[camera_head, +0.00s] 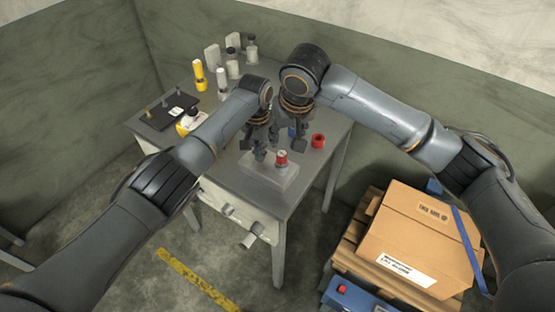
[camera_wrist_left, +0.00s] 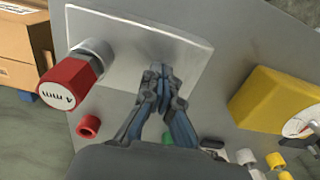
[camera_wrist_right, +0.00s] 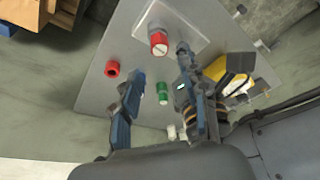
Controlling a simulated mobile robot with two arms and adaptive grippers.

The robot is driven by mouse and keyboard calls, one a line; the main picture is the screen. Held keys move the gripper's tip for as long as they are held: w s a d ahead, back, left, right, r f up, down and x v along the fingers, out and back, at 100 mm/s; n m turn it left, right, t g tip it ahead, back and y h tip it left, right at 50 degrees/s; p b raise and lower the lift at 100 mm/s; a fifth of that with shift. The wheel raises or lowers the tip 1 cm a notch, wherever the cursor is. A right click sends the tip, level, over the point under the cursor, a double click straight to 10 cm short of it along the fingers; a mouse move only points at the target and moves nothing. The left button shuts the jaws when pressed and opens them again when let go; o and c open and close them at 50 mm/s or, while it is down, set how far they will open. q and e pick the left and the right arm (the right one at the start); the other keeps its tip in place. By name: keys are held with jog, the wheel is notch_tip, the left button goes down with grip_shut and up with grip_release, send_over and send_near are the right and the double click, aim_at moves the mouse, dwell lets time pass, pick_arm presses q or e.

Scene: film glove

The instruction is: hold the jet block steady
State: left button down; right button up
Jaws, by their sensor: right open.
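The jet block (camera_head: 270,179) is a pale, flat block lying on the grey table. A metal stub with a red cap (camera_head: 282,158) stands on it. In the left wrist view the block (camera_wrist_left: 120,35) and the marked red cap (camera_wrist_left: 70,83) show close up. My left gripper (camera_head: 259,154) is over the block beside the cap. Its fingertips (camera_wrist_left: 158,72) are together, with nothing seen between them; I cannot tell whether they touch the block. My right gripper (camera_wrist_right: 160,65) is open and empty above the table, with the red cap (camera_wrist_right: 158,44) beyond its fingertips.
A loose red ring (camera_head: 318,141) and a green piece (camera_wrist_right: 163,92) are on the table. A yellow gauge box (camera_wrist_left: 280,100), a black tray (camera_head: 166,112) and yellow and white bottles (camera_head: 199,75) stand farther back. A cardboard box (camera_head: 420,240) sits on a pallet to the right.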

aim_at(283, 154)
jog(key=shift+o, duration=0.2)
jog(key=n, duration=0.1)
jog(key=d+n+y, duration=0.1)
jog(key=n, duration=0.3)
jog(key=shift+w+d+r+g+y, duration=0.2)
jog(key=shift+w+g+y, duration=0.1)
jog(key=shift+g, duration=0.1)
jog(key=f+n, duration=0.1)
jog(key=f, duration=0.2)
jog(key=w+a+f+n+y, duration=0.1)
jog(key=f+n, duration=0.1)
jog(key=f, duration=0.2)
jog(key=w+a+f+n, duration=0.1)
jog(key=f, duration=0.2)
jog(key=shift+w+a+f+n+y, duration=0.15)
jog(key=shift+f+n+y, duration=0.15)
grip_shut()
